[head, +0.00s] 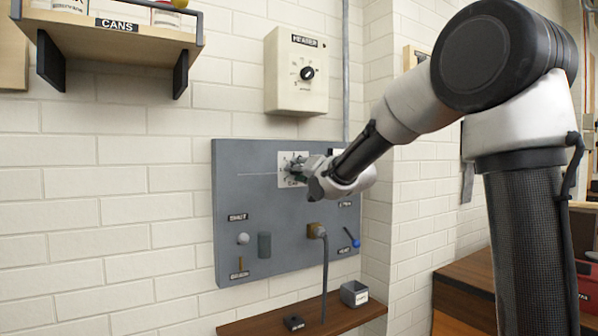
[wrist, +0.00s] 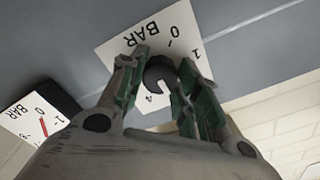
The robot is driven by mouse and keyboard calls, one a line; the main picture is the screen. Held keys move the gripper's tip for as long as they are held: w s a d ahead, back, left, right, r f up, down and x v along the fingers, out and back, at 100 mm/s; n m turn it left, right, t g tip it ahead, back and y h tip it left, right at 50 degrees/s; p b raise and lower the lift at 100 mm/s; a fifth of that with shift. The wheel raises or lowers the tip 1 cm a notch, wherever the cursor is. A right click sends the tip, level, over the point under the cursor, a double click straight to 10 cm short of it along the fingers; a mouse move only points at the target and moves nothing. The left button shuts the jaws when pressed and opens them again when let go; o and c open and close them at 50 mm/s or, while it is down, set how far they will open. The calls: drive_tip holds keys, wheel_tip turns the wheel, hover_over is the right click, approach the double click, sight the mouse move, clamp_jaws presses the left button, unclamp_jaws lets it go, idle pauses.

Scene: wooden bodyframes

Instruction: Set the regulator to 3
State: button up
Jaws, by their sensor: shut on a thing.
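The regulator is a dark round knob (wrist: 158,70) on a white square scale plate (wrist: 112,47) marked BAR. In the wrist view 0, 1 and 4 can be read around the knob; the fingers cover other marks. I cannot tell which number the knob points to. My gripper (wrist: 163,76) has its green-padded fingers on either side of the knob, shut on it. In the head view the scale plate (head: 284,161) sits high on the grey panel (head: 240,195), and my gripper (head: 300,174) hides most of the knob.
A white gauge (wrist: 32,122) with a red needle, marked BAR, is beside the plate. Below on the panel are a plugged cable (head: 325,270) and a blue-tipped lever (head: 354,241). A dial box (head: 283,95) hangs above; a wooden shelf (head: 345,318) lies below.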

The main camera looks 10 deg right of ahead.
drive_tip(key=shift+f, duration=0.1)
idle(0.3)
drive_tip(key=o, duration=1)
drive_tip(key=shift+s, duration=0.1)
drive_tip(key=v, duration=1.2)
